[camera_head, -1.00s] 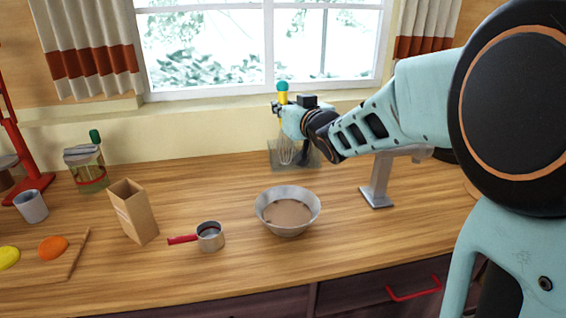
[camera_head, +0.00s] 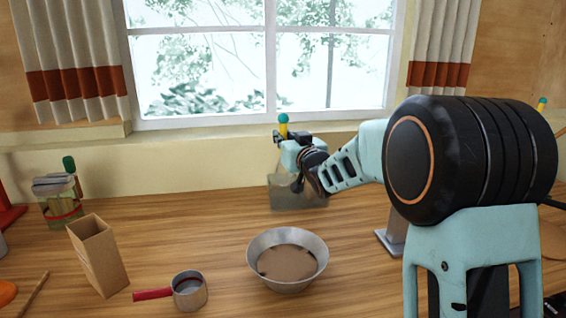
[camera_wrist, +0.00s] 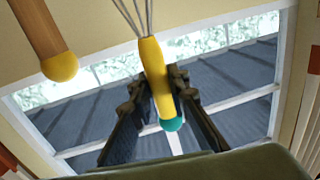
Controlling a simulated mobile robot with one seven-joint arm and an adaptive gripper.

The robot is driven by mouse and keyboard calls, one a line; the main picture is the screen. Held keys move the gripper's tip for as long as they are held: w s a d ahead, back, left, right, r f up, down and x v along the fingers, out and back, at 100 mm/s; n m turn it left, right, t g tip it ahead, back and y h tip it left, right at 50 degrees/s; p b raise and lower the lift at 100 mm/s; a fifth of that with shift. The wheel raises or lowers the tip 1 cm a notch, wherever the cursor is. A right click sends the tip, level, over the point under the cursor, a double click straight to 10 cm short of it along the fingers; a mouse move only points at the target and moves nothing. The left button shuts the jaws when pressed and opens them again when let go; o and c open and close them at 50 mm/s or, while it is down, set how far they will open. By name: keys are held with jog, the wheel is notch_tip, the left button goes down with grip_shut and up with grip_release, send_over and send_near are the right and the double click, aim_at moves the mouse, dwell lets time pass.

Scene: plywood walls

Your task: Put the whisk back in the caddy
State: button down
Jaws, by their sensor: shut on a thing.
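The whisk (camera_head: 283,122) has a yellow handle with a teal end cap. It is upright, and my gripper (camera_head: 286,141) is shut around its handle near the window wall. In the wrist view the handle (camera_wrist: 157,72) lies between my two dark fingers, and the wires run up out of the picture. A see-through greyish box (camera_head: 312,199), which looks like the caddy, stands on the counter against the wall, below my gripper. My wrist and arm hide much of the whisk's wires, so I cannot tell whether they are inside the box or in front of it.
A metal bowl (camera_head: 260,254) with brown contents, a red-handled pan (camera_head: 189,292) and a cardboard carton (camera_head: 96,255) stand nearer. A jar (camera_head: 58,205) stands far left. A wooden handle with a yellow end (camera_wrist: 60,66) shows beside the whisk in the wrist view.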

notch_tip(320, 180, down, 5)
jog(key=shift+r+b, duration=0.1)
jog(key=shift+b, duration=0.2)
jog(key=shift+f+b, duration=0.25)
jog(key=shift+b, duration=0.05)
jog(key=c, duration=1.8)
grip_release()
jog(key=shift+c, duration=0.2)
jog(key=shift+r, duration=0.15)
jog(key=shift+r+p, duration=0.2)
jog(key=shift+p, duration=0.25)
jog(key=v, duration=1.2)
jog(key=shift+f, duration=0.15)
